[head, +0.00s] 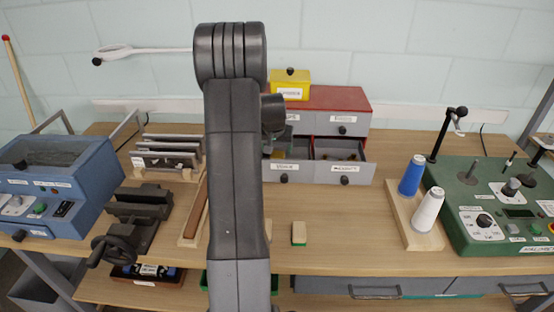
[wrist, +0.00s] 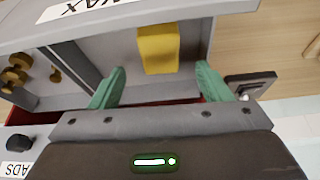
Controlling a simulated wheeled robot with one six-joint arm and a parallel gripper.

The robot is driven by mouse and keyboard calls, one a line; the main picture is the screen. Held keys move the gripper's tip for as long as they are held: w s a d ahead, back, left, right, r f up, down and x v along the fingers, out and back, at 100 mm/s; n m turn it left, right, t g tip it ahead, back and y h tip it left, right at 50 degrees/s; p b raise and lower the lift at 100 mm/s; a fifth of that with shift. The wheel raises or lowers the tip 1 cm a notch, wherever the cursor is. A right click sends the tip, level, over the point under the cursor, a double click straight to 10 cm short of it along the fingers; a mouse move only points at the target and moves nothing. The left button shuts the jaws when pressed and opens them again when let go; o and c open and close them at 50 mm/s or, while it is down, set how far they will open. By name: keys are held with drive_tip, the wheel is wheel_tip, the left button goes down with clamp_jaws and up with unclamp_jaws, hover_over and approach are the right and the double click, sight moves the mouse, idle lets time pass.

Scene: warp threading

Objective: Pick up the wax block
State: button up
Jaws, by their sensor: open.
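The yellow wax block (wrist: 159,48) lies in a compartment of the open grey drawer (wrist: 60,24), whose front label reads WAX upside down in the wrist view. My gripper (wrist: 161,84) is open and empty, its green fingertips apart on either side of the block's near end. I see a gap between each finger and the block. In the head view my arm covers most of the gripper and the block is hidden. The red-topped cabinet (head: 340,98) there has its lower drawers pulled out.
Brass pieces (wrist: 15,77) lie in the neighbouring drawer. A yellow box (head: 290,83) stands on the cabinet. A green-and-tan block (head: 299,233) lies in front. Blue (head: 412,176) and white (head: 428,210) spools stand right, beside a green machine (head: 500,215). A dark vise (head: 135,220) stands left.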

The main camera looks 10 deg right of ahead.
sight(277, 156)
drive_tip(key=shift+p+x, duration=0.5)
drive_tip(key=shift+x, duration=1.8)
drive_tip(key=shift+c, duration=0.2)
drive_tip(key=c, duration=1.1)
